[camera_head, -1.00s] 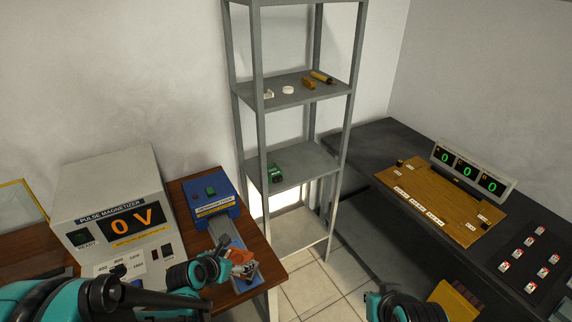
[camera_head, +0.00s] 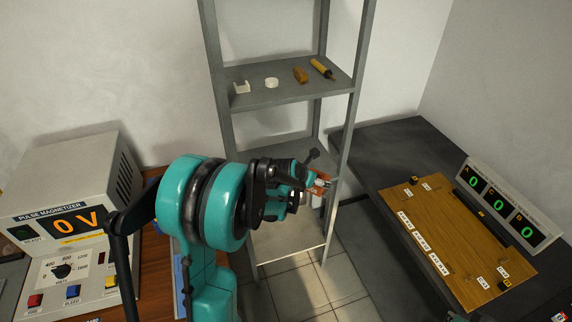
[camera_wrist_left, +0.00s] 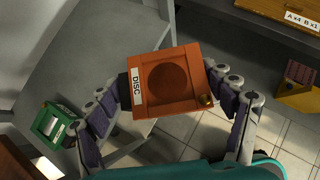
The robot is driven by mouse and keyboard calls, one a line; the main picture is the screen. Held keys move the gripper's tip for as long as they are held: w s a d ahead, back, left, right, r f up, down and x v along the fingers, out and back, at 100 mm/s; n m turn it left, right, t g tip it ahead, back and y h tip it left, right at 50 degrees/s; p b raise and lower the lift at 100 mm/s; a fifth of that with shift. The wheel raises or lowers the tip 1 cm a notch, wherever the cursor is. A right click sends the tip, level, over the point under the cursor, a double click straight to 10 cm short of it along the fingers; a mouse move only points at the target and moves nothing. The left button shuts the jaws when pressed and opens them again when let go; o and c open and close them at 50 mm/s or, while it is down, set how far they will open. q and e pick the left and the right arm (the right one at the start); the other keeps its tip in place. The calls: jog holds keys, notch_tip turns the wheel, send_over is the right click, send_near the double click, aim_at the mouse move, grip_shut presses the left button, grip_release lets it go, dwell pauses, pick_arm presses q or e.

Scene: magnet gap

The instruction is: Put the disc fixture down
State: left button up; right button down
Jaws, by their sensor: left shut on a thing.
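The orange disc fixture (camera_wrist_left: 168,82) is a square block with a round recess, a white DISC label and a small brass knob. In the left wrist view it sits between the two finger pads of my left gripper (camera_wrist_left: 172,92), which is shut on it. In the head view a small orange part of the fixture (camera_head: 321,183) shows at my left gripper (camera_head: 312,186), by the shelf rack's front right post. In the wrist view the fixture overlaps the grey shelf edge and the tiled floor; its height over the shelf is unclear.
The grey rack's middle shelf (camera_head: 285,150) is partly hidden by my arm. A green fixture (camera_wrist_left: 50,126) lies on the shelf. Small items stand on the shelf above (camera_head: 300,90). The pulse magnetizer (camera_head: 70,230) is left; a wooden board (camera_head: 450,240) lies on the dark bench right.

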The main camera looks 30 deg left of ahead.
pick_arm(q)
jog(key=shift+n+y, duration=0.5)
jog(key=shift+n, duration=0.3)
jog(key=w+a+f+b, duration=0.1)
jog(key=w+a, duration=0.2)
jog(key=a, duration=0.2)
jog(key=w+a+f+b, duration=0.1)
jog(key=w+a+f, duration=0.1)
jog(key=w+a, duration=0.2)
jog(key=w+a+f+b, duration=0.2)
jog(key=w+a, duration=0.1)
jog(key=a, duration=0.4)
jog(key=shift+w+a, duration=0.35)
notch_tip(320, 180, down, 4)
jog(key=shift+f+b, duration=0.1)
jog(key=shift+b, duration=0.9)
jog(key=shift+r, duration=0.2)
jog(key=shift+f, duration=0.15)
jog(key=o, duration=1.8)
jog(key=shift+c, duration=0.2)
